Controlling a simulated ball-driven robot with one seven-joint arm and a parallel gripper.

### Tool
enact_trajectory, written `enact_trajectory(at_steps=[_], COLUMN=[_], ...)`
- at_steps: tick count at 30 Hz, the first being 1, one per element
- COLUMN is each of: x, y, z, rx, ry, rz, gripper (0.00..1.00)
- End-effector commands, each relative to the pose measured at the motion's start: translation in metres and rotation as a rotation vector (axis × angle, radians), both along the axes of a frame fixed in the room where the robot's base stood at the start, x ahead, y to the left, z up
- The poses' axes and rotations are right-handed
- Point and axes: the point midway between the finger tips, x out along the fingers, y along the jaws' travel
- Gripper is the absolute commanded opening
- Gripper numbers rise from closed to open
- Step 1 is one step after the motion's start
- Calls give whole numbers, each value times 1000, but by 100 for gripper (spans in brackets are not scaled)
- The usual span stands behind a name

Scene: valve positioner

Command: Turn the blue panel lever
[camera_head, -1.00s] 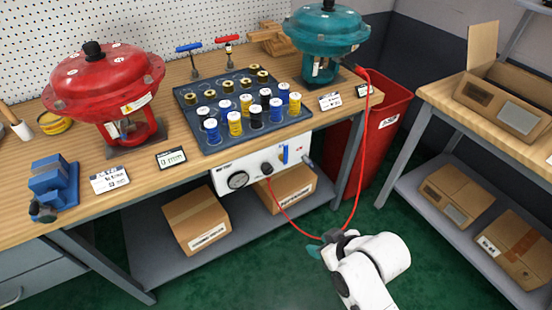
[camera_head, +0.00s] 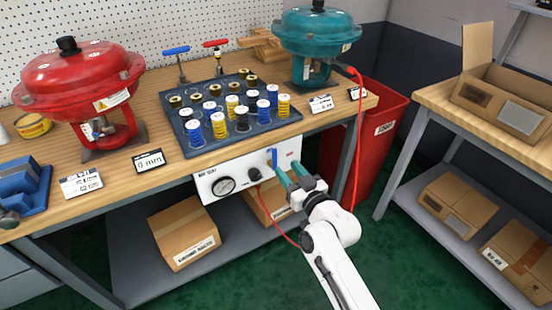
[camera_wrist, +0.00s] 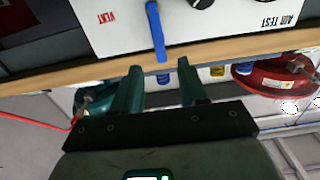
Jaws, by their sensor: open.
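The blue panel lever (camera_head: 274,158) is upright on the white panel (camera_head: 215,171) below the bench top. It also shows in the wrist view (camera_wrist: 156,32), beside the red VENT lettering. My gripper (camera_head: 288,167) is open, with its teal fingers pointing at the panel just below and right of the lever. In the wrist view my gripper (camera_wrist: 160,66) has its fingertips either side of the lever's free end, which lies roughly in line with the gap. I see no contact, and the remaining distance in depth is hard to tell.
The panel also has a round gauge (camera_head: 223,186) and a black knob (camera_head: 254,174). A red hose (camera_head: 358,130) hangs from the teal valve actuator (camera_head: 316,45) at the right. The bench edge runs above the panel. A red bin (camera_head: 375,145) stands to the right.

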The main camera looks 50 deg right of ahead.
Motion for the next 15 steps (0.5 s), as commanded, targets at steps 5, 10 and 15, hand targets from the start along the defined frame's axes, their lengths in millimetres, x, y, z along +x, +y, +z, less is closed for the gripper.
enact_trajectory(at_steps=[5,10,15], x=[33,54,65], y=[-9,-15,-18], z=[1,0,0], rx=[1,0,1], ry=[-1,1,2], rz=[0,1,1], gripper=[43,43,43])
